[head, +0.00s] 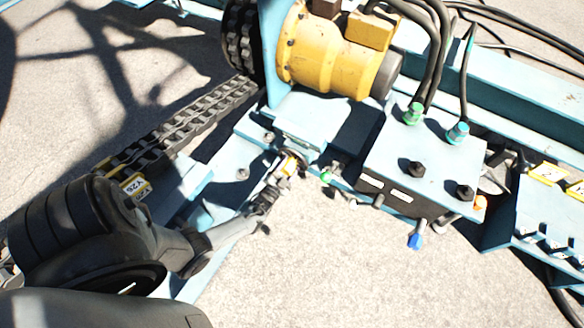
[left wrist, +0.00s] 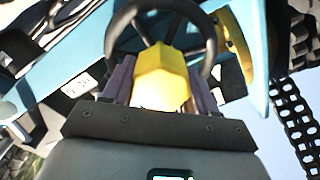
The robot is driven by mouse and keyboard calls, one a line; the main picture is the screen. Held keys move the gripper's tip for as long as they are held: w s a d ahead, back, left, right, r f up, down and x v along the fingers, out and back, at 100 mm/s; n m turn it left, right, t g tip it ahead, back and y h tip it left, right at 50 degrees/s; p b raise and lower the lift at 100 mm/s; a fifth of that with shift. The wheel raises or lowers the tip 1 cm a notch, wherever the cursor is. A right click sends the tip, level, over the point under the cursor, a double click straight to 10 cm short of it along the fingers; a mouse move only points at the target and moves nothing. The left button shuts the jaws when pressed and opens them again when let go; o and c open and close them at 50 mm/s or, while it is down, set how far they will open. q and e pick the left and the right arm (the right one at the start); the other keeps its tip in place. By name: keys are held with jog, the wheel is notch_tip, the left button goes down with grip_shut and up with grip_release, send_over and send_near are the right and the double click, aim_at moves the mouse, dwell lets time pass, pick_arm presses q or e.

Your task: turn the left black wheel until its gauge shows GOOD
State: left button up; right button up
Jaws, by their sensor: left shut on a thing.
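The black wheel (left wrist: 211,45) shows in the left wrist view as a dark ring with spokes, right in front of my left gripper. My left gripper (head: 286,168) reaches in from the lower left in the head view, beside the blue frame below the yellow motor. It is shut on the wheel. A yellow block (left wrist: 161,78) sits between the fingers in the left wrist view and hides the near part of the rim. In the head view the wheel is too small and covered to make out clearly. I cannot read a gauge in either view. My right gripper is not in view.
A blue control box (head: 425,158) with black knobs and cable plugs stands just right of my gripper. A yellow motor (head: 330,50) sits above. A black chain (head: 185,122) runs at the left. Sunlit ground (head: 340,270) lies open below.

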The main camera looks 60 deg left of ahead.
pick_arm(q)
jog(key=shift+m, duration=0.6)
jog(key=o, duration=1.5)
jog(key=shift+s, duration=0.15)
jog(key=shift+s+d, duration=0.2)
jog(key=shift+s, duration=0.05)
jog(key=p+v, duration=0.3)
jog(key=v, duration=0.7)
jog(key=shift+p, duration=0.35)
jog(key=shift+f, duration=0.1)
